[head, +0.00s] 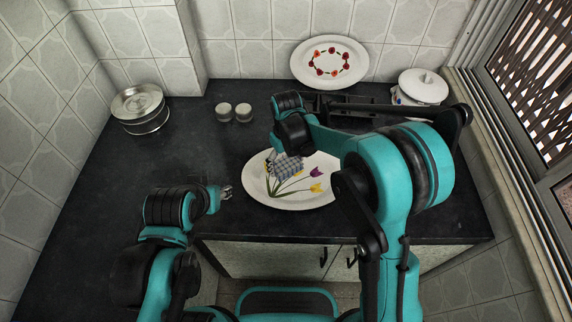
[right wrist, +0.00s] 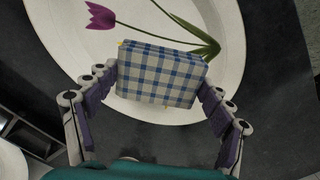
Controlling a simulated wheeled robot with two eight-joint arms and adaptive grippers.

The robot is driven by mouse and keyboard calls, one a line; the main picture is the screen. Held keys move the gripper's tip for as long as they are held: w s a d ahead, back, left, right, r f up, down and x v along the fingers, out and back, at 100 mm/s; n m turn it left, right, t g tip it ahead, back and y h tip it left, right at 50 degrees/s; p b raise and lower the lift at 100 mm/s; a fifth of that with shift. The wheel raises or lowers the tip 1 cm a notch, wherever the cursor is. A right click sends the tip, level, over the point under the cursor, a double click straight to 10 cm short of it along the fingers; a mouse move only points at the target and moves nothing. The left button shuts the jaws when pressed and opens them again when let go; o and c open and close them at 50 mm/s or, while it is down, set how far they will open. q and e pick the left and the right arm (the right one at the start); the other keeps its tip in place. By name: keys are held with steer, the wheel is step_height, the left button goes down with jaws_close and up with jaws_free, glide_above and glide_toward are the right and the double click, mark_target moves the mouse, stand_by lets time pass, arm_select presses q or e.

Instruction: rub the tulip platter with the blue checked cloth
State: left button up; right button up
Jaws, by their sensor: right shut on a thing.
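The tulip platter (head: 258,188) is a white oval dish with painted purple and yellow tulips, lying on the dark counter near its front edge. My right gripper (head: 285,158) is over the platter, shut on the blue checked cloth (head: 289,168). In the right wrist view the cloth (right wrist: 160,76) is a folded block between the fingertips, in front of the platter (right wrist: 232,75). Whether it touches the platter is hard to tell. My left gripper (head: 227,192) is just left of the platter, apart from it, with nothing visible in it; its finger gap is too small to judge.
A second oval platter with red flowers (head: 329,80) leans on the back wall. Two small white-topped cups (head: 234,113) stand at the back middle, a stack of steel containers (head: 140,108) at back left, and a lidded white pot (head: 422,86) at back right. The left counter is clear.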

mark_target(287, 164)
steer(key=shift+d+r+p, duration=0.1)
steer(key=shift+r+p, duration=0.8)
steer(key=shift+r, duration=0.65)
